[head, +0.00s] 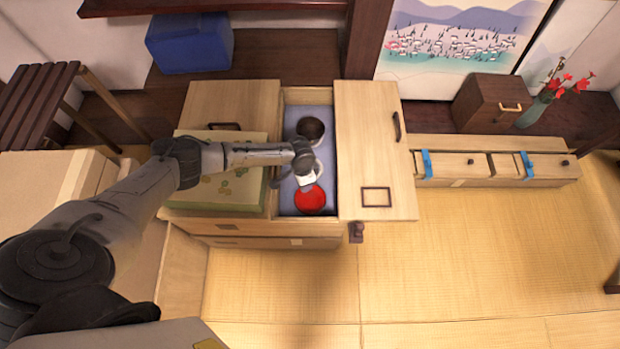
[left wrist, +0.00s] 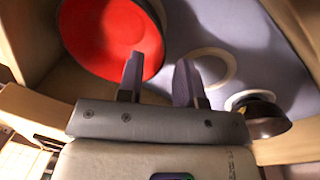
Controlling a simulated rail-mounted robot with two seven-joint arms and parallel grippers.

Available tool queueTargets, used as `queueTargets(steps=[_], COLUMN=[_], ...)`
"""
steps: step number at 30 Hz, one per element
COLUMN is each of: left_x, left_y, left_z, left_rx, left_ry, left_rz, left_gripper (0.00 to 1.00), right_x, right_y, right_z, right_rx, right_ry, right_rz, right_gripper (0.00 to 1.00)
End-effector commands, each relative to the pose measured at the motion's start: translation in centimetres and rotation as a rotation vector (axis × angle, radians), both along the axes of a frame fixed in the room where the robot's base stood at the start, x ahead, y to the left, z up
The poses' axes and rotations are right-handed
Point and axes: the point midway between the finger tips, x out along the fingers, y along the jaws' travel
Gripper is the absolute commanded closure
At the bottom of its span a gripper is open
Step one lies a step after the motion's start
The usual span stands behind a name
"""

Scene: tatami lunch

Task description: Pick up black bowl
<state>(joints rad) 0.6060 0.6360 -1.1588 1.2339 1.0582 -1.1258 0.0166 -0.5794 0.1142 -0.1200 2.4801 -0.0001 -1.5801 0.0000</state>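The black bowl (head: 311,129) sits at the far end of the open compartment in the head view. It also shows at the right of the left wrist view (left wrist: 262,122), with a pale rim. A red bowl (head: 310,200) lies at the near end; it shows large in the left wrist view (left wrist: 100,32). My left gripper (left wrist: 158,65) is over the compartment, between the two bowls and closer to the red one. Its fingers are apart with nothing visible between them. In the head view the wrist hides part of the compartment. My right gripper is not in view.
The compartment has a pale lilac floor (head: 291,117) and wooden walls. A pale ring (left wrist: 215,68) shows on it. Tatami (head: 480,255) in front is clear.

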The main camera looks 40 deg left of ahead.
Motion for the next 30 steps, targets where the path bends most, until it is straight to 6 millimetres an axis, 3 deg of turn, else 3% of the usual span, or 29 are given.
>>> queueTargets(steps=[1,6,14,24,30], left_x=[0.1,-0.1,-0.1,-0.1,-0.1], left_y=[0.0,-0.2,-0.2,-0.2,-0.2], left_z=[-1.2,-3.0,-3.0,-3.0,-3.0], left_rx=[0.000,0.001,0.000,0.000,0.001], left_ry=[-0.001,0.000,-0.001,-0.001,0.000], left_rz=[0.000,0.000,0.000,0.000,0.000], left_gripper=[0.67,0.67,0.68,1.00,1.00], right_x=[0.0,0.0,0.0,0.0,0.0], right_y=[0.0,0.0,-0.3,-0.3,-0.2], right_z=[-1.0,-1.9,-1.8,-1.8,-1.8], right_rx=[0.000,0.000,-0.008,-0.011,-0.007], right_ry=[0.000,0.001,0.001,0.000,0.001], right_rz=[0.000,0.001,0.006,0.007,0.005], right_gripper=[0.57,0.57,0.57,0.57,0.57])
